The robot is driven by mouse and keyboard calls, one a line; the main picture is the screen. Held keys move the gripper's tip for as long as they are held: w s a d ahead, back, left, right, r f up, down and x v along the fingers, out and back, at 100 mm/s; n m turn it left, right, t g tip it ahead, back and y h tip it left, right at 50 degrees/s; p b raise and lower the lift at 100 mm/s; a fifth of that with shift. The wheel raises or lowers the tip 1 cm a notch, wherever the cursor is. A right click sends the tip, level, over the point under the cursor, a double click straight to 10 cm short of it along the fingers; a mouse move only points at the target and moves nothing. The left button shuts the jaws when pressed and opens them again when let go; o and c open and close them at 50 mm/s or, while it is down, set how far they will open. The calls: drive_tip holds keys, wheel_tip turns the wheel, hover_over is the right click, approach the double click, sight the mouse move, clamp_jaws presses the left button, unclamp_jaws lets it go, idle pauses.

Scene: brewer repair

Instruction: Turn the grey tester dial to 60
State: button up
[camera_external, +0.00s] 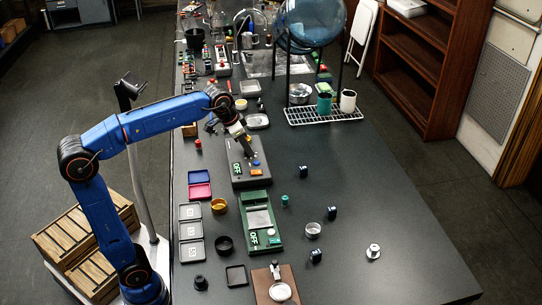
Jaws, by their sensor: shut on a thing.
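The grey tester (251,183) is a dark grey box on the long black bench, just behind the green device. Its small green display (238,168) reads OFF. A blue button and an orange button (257,171) show on its top. My gripper (248,150) points down at the far part of the tester's top and is shut on what appears to be its dial. The dial is mostly hidden by the fingers, so its setting cannot be read.
A green device (262,237) with an OFF display stands in front of the tester. Pink and blue trays (200,184) and an orange cup (218,206) lie to the left. A wire rack with cups (321,115) is at the back right. The bench's right side (390,205) is mostly clear.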

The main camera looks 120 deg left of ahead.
drive_tip(key=shift+m, duration=0.3)
drive_tip(key=m, duration=0.2)
drive_tip(key=m+t+h, duration=0.1)
drive_tip(key=shift+s+a+m, duration=0.15)
drive_tip(key=shift+a+m, duration=0.05)
drive_tip(key=shift+m, duration=0.2)
drive_tip(key=shift+m+t+h, duration=0.5)
drive_tip(key=shift+m+h, duration=0.1)
drive_tip(key=shift+m, duration=1)
drive_tip(key=o, duration=1)
drive_tip(key=shift+o, duration=0.2)
drive_tip(key=shift+r, duration=0.1)
drive_tip(key=v, duration=1.7)
drive_tip(key=shift+r, duration=0.1)
